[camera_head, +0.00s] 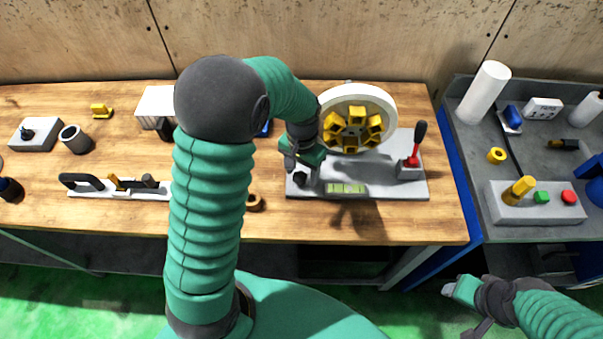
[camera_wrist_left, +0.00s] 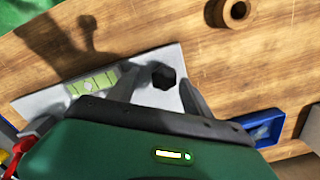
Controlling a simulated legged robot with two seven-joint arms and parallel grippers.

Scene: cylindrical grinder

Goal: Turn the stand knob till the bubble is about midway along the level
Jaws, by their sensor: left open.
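The grey stand (camera_head: 405,186) lies on the wooden bench and carries a white wheel with yellow blocks. Its black knob (camera_head: 300,180) is at the stand's front left corner. The knob also shows in the left wrist view (camera_wrist_left: 163,77). The yellow-green level (camera_head: 346,188) lies along the front edge, right of the knob; in the wrist view (camera_wrist_left: 101,82) a pale spot like a bubble shows near its middle. My left gripper (camera_head: 303,170) is open, its fingers on either side of the knob (camera_wrist_left: 160,92). Contact cannot be told. My right gripper (camera_head: 458,308) is low at right, away from the stand.
A brown ring (camera_head: 255,202) lies left of the stand, and a blue tray (camera_wrist_left: 262,128) shows in the wrist view. A grey side table (camera_head: 465,150) with a button box (camera_head: 555,208) is at right.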

